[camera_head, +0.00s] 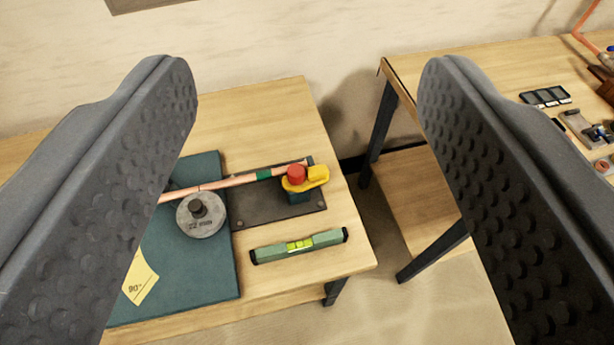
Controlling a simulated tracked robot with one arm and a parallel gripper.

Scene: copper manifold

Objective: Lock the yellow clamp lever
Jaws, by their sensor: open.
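The yellow clamp lever (316,176) sits on a dark clamp block (297,196) near the right end of the left table. A red knob (296,174) is at its left, on top of the clamp. A copper pipe (236,180) with a green band runs left from the clamp. My gripper (305,75) is open and empty. Its two dark, dimpled fingers stand wide apart in the foreground, with the clamp farther off between them in the picture. The left finger hides part of the left table.
A round grey former (202,216) and a yellow note (139,279) are on a teal board (205,275). A green spirit level (298,246) lies in front of the clamp's dark base plate (255,205). A gap separates the left table (345,255) from the right table (450,70), which holds several small items.

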